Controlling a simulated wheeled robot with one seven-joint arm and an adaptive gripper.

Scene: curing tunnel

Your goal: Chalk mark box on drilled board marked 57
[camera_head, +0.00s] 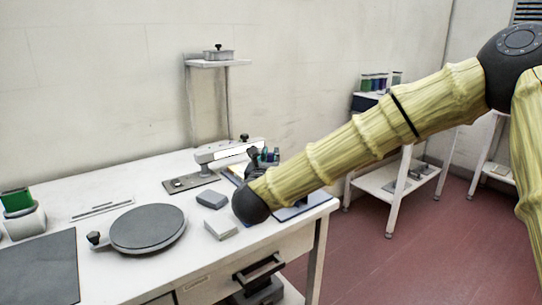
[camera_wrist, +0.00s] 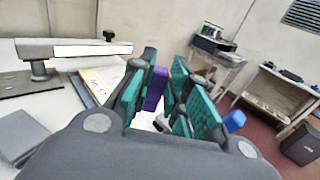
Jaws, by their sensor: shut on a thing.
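My gripper (camera_wrist: 163,100) reaches over the table's right part, its teal-padded fingers shut on a purple piece (camera_wrist: 155,89). I cannot tell whether this piece is the chalk. A blue rounded piece (camera_wrist: 234,120) shows beside the right finger; what it belongs to is unclear. In the wrist view a pale yellow board (camera_wrist: 101,80) with handwriting that seems to end in 57 lies left of the fingers, partly hidden by them. In the head view my gripper (camera_head: 262,157) is small and mostly behind my forearm. No drilled holes or box mark can be made out.
A balance-like beam stand (camera_head: 215,155) is close left of my gripper. A grey block (camera_head: 212,200), a pale block (camera_head: 221,229) and a round grey turntable (camera_head: 148,228) stand on the white table (camera_head: 75,220). A white trolley (camera_head: 385,180) stands at right.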

